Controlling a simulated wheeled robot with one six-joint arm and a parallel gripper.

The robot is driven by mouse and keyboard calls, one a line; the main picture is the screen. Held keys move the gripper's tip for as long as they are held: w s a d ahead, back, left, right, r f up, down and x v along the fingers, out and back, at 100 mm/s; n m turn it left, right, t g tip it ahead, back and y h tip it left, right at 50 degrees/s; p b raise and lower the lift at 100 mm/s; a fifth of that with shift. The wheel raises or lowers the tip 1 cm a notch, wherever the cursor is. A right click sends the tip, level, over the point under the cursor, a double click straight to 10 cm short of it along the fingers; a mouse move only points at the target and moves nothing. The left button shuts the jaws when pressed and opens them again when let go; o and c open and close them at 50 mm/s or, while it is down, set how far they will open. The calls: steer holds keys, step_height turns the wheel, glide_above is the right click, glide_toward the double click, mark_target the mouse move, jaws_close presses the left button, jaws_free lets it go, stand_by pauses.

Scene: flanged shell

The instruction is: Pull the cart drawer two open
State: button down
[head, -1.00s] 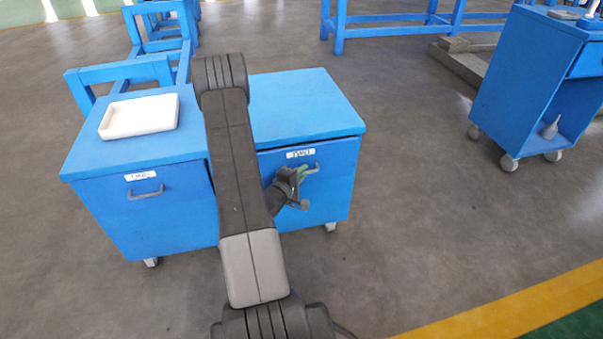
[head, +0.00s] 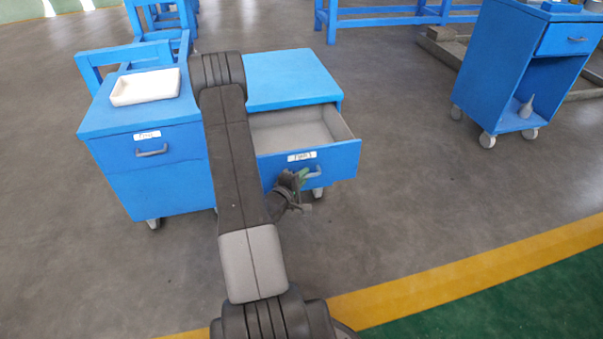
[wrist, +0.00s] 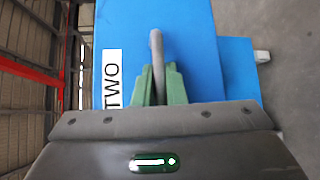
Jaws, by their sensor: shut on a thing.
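The blue drawer with the white label (head: 302,157) stands pulled out of the right-hand cart (head: 292,78), and its grey, empty inside (head: 292,132) shows. In the wrist view the label (wrist: 112,78) reads TWO, turned sideways. My gripper (head: 303,178) is at the drawer's front, shut on the grey bar handle (head: 315,171). The wrist view shows the handle (wrist: 157,48) between the green fingertips (wrist: 159,84). My arm hides the left part of the drawer and cart.
A second blue cart (head: 150,185) stands at left with its labelled drawer (head: 146,148) shut and a white tray (head: 146,87) on top. Another blue cart (head: 505,70) stands at the far right. The floor right of the open drawer is clear.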

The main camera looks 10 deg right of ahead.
steer(key=shift+s, duration=0.7)
steer(key=c, duration=1.5)
jaws_free()
steer(key=p+v, duration=0.2)
steer(key=v, duration=1.1)
steer(key=shift+s+a, duration=0.3)
steer(key=shift+w+d, duration=0.1)
steer(key=b+x, duration=0.2)
steer(key=x, duration=1.1)
steer(key=shift+w+d, duration=0.2)
steer(key=shift+w, duration=0.05)
steer(key=shift+s, duration=0.1)
